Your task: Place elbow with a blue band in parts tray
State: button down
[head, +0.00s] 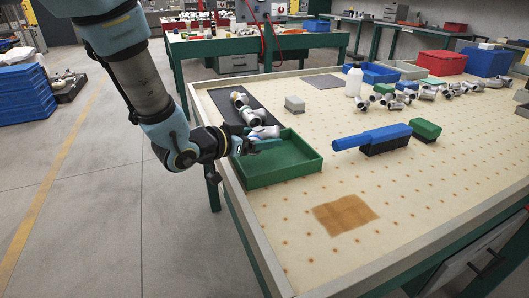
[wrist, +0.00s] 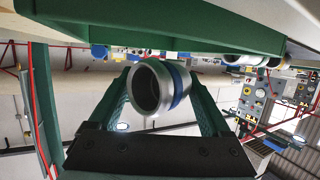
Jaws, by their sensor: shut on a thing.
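The elbow with a blue band (wrist: 150,88) is between the two green fingers of my gripper (wrist: 163,108) in the wrist view. Its round open end faces the camera, with the blue band just behind it. In the head view my gripper (head: 266,144) is at the left side of the green parts tray (head: 290,178), its fingers over the tray's far left part. A grey fitting (head: 265,131) shows at the fingers; I cannot tell there whether it is the held one. The tray's visible floor is bare.
A dark mat (head: 216,97) with several pipe fittings lies behind the tray. A blue and black tool (head: 375,138) and a green block (head: 425,129) lie to the right. Several fittings (head: 400,98), a white bottle (head: 354,82) and bins stand farther back.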

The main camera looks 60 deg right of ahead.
aim_at(261, 163)
notch_tip(261, 163, down, 4)
jog(key=shift+f, duration=0.15)
dwell(0.3)
jog(key=shift+a+f+b, duration=0.2)
jog(key=shift+f+b, duration=0.35)
jog(key=shift+f, duration=0.25)
grip_release()
jog(key=shift+a+f, duration=0.1)
jog(key=shift+f, duration=0.1)
jog(key=shift+r, duration=0.1)
jog(key=shift+r+p, duration=0.25)
jog(key=shift+p, duration=0.1)
jog(key=v, duration=0.8)
jog(key=r+v, duration=0.1)
jog(key=v, duration=0.3)
jog(key=shift+w+d+b, duration=0.1)
jog(key=shift+d+b, duration=0.15)
jog(key=shift+b, duration=0.15)
